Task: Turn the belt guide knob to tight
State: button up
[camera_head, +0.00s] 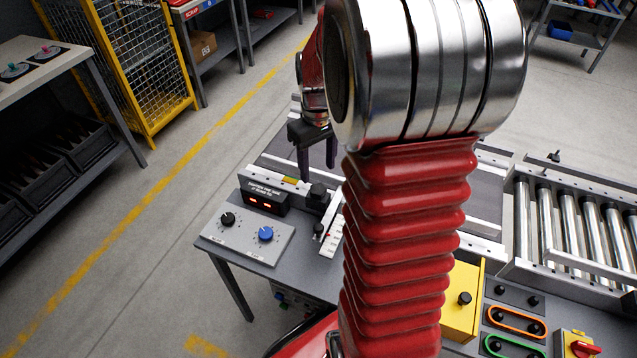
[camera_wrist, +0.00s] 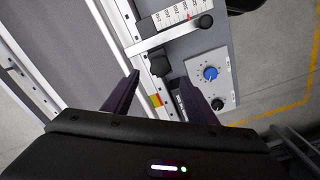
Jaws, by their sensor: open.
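My gripper (camera_head: 317,160) hangs over the belt guide with its two dark fingers apart and nothing between them. In the wrist view my gripper (camera_wrist: 160,84) points at a black knob (camera_wrist: 160,66), which lies just past the fingertips, about midway between them. The same black knob (camera_head: 317,191) stands on the guide rail in the head view, below the fingers; I see no contact. A metal guide arm (camera_wrist: 166,38) leads to a smaller black knob (camera_wrist: 205,21) beside a white scale (camera_wrist: 170,15) with a red mark. No tight label is readable.
A grey panel with a black dial (camera_head: 228,219) and a blue dial (camera_head: 265,234) stands left of the guide, with a small display box (camera_head: 263,199) behind it. A roller conveyor (camera_head: 570,225) and a yellow box (camera_head: 463,300) are at right. My arm hides the middle.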

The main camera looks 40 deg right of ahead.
aim_at(318, 189)
notch_tip(318, 189, down, 7)
jog(key=shift+f, duration=0.1)
jog(key=shift+c, duration=0.7)
jog(key=c, duration=0.9)
